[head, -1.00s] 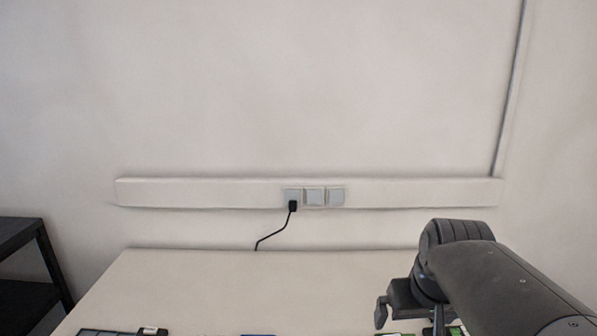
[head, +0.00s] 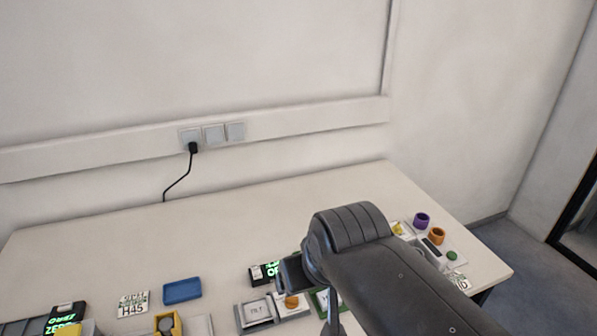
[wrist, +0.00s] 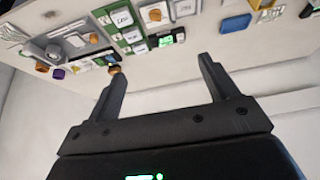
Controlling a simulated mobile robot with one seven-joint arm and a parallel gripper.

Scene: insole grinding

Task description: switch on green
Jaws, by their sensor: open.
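A small round green piece (head: 451,255) sits on a light panel (head: 462,262) at the right end of the table, beside an orange ring and a purple ring. A green-framed unit (head: 322,299) is partly hidden behind my arm; the wrist view shows green-framed units with white labels (wrist: 122,18). I cannot tell which green thing is the switch. My gripper (wrist: 161,62) is open and empty, its two fingers apart in the wrist view. In the head view my arm hides much of it, over the table's front middle.
The table (head: 250,215) is clear at the back. A blue tray (head: 182,291), a label card (head: 133,303) and a yellow holder (head: 168,323) stand at the front left. A purple ring (head: 421,219) and an orange ring (head: 436,235) stand at the right. A black plug (head: 193,148) is in the wall socket.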

